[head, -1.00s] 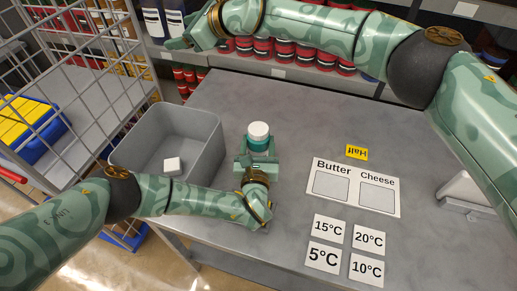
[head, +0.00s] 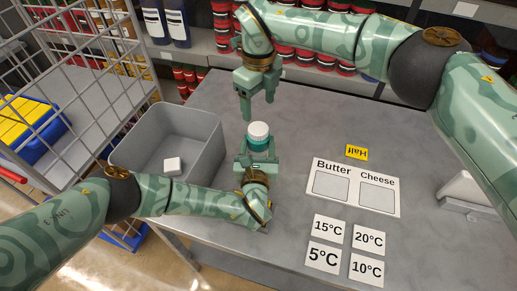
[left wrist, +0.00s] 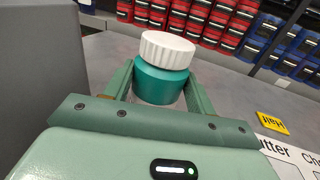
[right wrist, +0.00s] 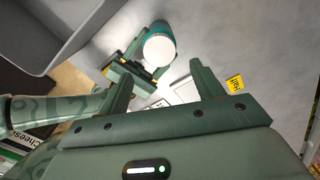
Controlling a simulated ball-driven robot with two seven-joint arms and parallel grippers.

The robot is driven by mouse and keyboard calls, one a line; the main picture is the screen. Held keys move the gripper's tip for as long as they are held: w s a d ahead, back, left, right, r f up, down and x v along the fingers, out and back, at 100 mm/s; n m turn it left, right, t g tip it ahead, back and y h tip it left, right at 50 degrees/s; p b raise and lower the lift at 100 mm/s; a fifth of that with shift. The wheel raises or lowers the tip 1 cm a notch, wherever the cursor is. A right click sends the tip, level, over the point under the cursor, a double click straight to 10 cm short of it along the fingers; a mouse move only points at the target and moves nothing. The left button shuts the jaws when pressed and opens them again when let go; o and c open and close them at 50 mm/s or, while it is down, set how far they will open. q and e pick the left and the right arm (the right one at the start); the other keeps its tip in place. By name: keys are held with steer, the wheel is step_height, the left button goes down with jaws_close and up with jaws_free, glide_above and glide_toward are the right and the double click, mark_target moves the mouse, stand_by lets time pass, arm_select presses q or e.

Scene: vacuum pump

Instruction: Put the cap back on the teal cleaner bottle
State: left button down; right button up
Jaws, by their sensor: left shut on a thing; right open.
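The teal cleaner bottle (head: 258,143) stands upright on the grey table, in front of my left gripper (head: 257,158). The left gripper is shut on the bottle's body; the left wrist view shows a finger on each side of the teal bottle (left wrist: 160,82). A white ribbed cap (left wrist: 167,48) sits on top of the bottle, and also shows in the head view (head: 259,129). I cannot tell how tightly it is seated. My right gripper (head: 257,108) is open and empty, pointing down above and slightly behind the cap. In the right wrist view, the cap (right wrist: 159,49) lies beyond the fingertips.
A grey bin (head: 205,122) holding a white block (head: 172,165) stands left of the bottle. To the right lie a yellow "Half" tag (head: 357,153), a Butter/Cheese board (head: 354,205) and several temperature cards. Red containers fill the shelf behind. The table's back right is clear.

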mark_target(259, 128)
steer(key=shift+f, duration=4)
steer(key=shift+c, duration=0.3)
steer(key=c, duration=1)
steer(key=shift+o, duration=0.2)
steer(key=m, duration=0.3)
steer(key=o, duration=1.2)
steer(key=shift+c, duration=0.2)
step_height(259, 128, up, 12)
